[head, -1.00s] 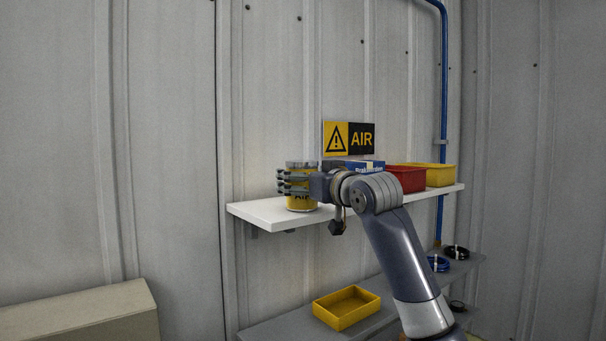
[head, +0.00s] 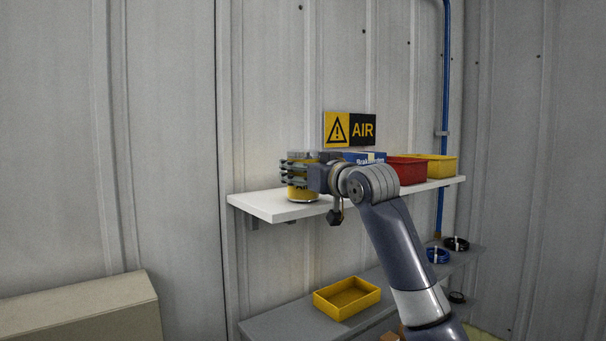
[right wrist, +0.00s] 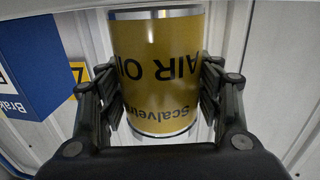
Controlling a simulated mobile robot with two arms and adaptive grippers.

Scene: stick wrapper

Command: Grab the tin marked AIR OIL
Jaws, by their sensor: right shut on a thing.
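The yellow tin marked AIR OIL (head: 303,193), with silver rims, is at the left part of the white shelf (head: 262,208). My right gripper (head: 298,173) has come from the right and is shut around the tin. In the right wrist view the tin (right wrist: 157,70) appears upside down, its lettering readable, with a finger of the gripper (right wrist: 160,95) on each side. In the head view the fingers hide part of the label. I cannot tell whether the tin's base touches the shelf. My left gripper is not in view.
Right of the tin on the white shelf are a blue box (head: 366,157), a red bin (head: 411,172) and a yellow bin (head: 440,168). An AIR warning sign (head: 349,129) is on the wall behind. A yellow tray (head: 347,298) sits on the grey lower shelf (head: 275,329).

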